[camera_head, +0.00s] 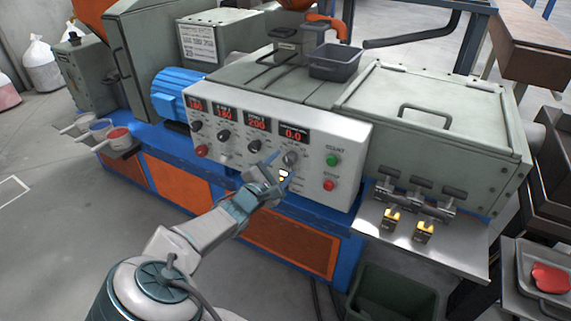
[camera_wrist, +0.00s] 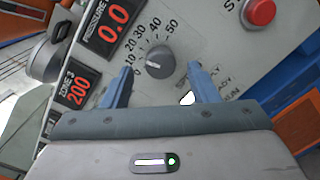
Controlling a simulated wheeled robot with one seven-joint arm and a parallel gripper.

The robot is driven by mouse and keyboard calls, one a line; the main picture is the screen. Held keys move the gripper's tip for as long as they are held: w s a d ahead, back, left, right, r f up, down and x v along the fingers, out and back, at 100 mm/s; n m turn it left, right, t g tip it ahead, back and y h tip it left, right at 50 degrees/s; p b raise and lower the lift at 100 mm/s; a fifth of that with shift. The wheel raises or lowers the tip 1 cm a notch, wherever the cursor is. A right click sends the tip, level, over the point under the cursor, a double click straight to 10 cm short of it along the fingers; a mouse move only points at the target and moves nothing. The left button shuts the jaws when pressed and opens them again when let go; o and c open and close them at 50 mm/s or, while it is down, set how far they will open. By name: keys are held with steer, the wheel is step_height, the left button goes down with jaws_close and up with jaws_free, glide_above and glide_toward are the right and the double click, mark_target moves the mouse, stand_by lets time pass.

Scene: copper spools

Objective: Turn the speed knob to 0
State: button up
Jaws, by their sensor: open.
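The speed knob (camera_wrist: 158,62) is a round grey dial on the white control panel, with a printed scale from 0 to 50 around it. A pale line shows on its face, but I cannot tell surely which number it marks. In the head view the knob (camera_head: 290,158) sits below the red 0.0 display (camera_head: 293,134). My gripper (camera_wrist: 159,78) is open, one finger on each side of the knob's lower part in the wrist view. Nothing is between the fingers that I can see held. In the head view my gripper (camera_head: 280,169) is close to the panel, just lower left of the knob.
A green button (camera_head: 333,160) and a red stop button (camera_head: 329,185) lie right of the knob. Several dark knobs, including one (camera_head: 254,146), and red displays lie left. A metal shelf (camera_head: 440,252) with yellow-tagged parts juts out at right. Open floor lies at left.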

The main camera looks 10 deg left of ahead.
steer(key=shift+x, duration=1.4)
steer(key=c, duration=1)
